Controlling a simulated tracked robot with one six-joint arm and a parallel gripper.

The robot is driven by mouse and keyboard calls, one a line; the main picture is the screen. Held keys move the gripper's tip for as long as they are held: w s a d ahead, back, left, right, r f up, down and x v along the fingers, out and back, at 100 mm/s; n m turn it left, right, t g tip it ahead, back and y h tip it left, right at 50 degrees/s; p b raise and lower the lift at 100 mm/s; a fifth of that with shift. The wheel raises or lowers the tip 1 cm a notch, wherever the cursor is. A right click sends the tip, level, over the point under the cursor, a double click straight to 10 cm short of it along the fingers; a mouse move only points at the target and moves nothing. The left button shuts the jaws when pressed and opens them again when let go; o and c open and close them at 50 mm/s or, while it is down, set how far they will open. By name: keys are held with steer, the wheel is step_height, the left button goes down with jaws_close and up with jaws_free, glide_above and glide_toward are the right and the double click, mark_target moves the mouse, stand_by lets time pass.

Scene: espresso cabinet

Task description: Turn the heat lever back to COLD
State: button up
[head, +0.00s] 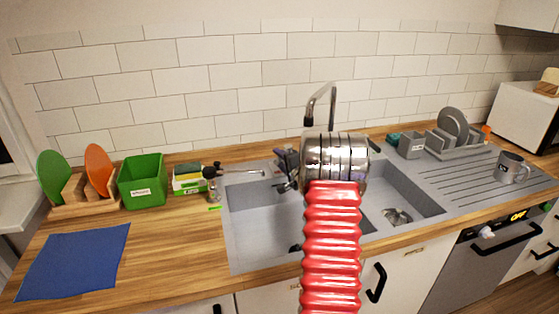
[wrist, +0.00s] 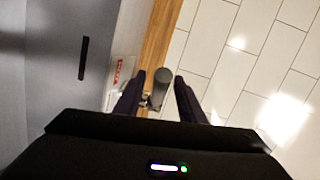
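The chrome tap (head: 320,104) rises behind the sink in the head view; its lower part is hidden behind my arm's silver joint. My gripper (head: 285,164) shows only partly there, dark, just left of that joint. In the wrist view my gripper (wrist: 160,88) is open, its two dark fingers apart. A grey metal cylinder (wrist: 165,76), seemingly part of the tap, lies between or beyond the fingertips; I cannot tell whether they touch it. A white label with red marking (wrist: 119,74) is beside the left finger. I cannot clearly make out the lever or its setting.
The double sink (head: 258,208) is below my arm. A green bin (head: 142,184), a sponge box (head: 188,180) and a blue cloth (head: 74,262) are on the left. A dish rack (head: 462,148) and a mug (head: 511,168) stand right. The tiled wall (head: 240,80) is close behind.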

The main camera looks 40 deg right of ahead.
steer(key=shift+w, duration=0.1)
steer(key=shift+c, duration=0.2)
jaws_close()
stand_by(0.4)
steer(key=shift+a, duration=0.1)
steer(key=shift+f, duration=0.1)
